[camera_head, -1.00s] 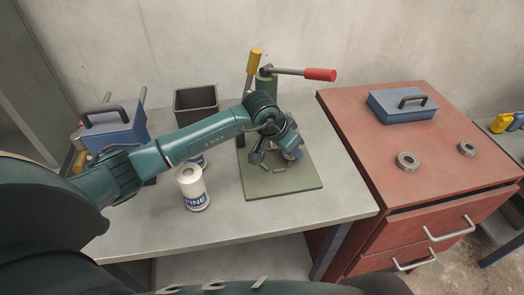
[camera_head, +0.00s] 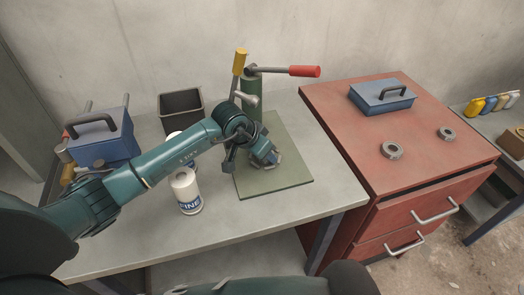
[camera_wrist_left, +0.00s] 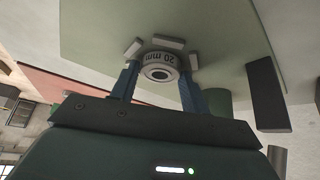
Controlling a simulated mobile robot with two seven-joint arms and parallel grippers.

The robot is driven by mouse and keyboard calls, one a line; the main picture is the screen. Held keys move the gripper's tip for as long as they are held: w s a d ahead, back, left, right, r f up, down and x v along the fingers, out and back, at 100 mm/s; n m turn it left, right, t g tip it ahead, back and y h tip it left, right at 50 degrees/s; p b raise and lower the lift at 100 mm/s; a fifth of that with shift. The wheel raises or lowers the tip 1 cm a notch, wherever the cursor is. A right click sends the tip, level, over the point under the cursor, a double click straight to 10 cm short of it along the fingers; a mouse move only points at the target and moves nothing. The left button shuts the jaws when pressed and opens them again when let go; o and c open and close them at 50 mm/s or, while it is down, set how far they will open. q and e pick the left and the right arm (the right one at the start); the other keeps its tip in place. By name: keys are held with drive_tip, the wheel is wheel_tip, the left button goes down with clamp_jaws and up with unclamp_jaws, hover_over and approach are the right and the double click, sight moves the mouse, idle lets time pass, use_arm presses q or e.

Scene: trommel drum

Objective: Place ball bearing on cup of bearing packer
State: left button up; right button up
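The bearing packer has a green post with a red-gripped lever (camera_head: 290,70) and a yellow handle (camera_head: 239,61), on a green baseplate (camera_head: 285,178). My left gripper (camera_head: 268,161) is low over the plate's middle, in front of the post. In the left wrist view its blue fingers (camera_wrist_left: 160,82) flank a pale ring marked "20 mm" (camera_wrist_left: 158,67) with a dark centre. I cannot tell whether they press on it, or whether it is the bearing or the cup. Small grey blocks (camera_wrist_left: 169,42) stand around it. Two grey bearing-like rings (camera_head: 391,150) (camera_head: 445,134) lie on the red cabinet. My right gripper is not visible.
A white labelled can (camera_head: 187,192) stands on the grey bench left of the plate, close to my left arm. A dark bin (camera_head: 181,103) and a blue box (camera_head: 103,142) are behind. Another blue box (camera_head: 381,96) is on the cabinet. The front of the bench is clear.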

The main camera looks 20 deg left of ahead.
use_arm(q)
drive_tip(key=shift+o, duration=0.4)
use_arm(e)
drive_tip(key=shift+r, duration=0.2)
use_arm(q)
drive_tip(key=shift+r, duration=0.15)
drive_tip(key=shift+a+r, duration=0.1)
drive_tip(key=shift+r, duration=0.15)
drive_tip(key=b+v, duration=0.1)
drive_tip(key=v, duration=1)
drive_tip(key=shift+s+r, duration=0.15)
drive_tip(key=shift+s, duration=0.1)
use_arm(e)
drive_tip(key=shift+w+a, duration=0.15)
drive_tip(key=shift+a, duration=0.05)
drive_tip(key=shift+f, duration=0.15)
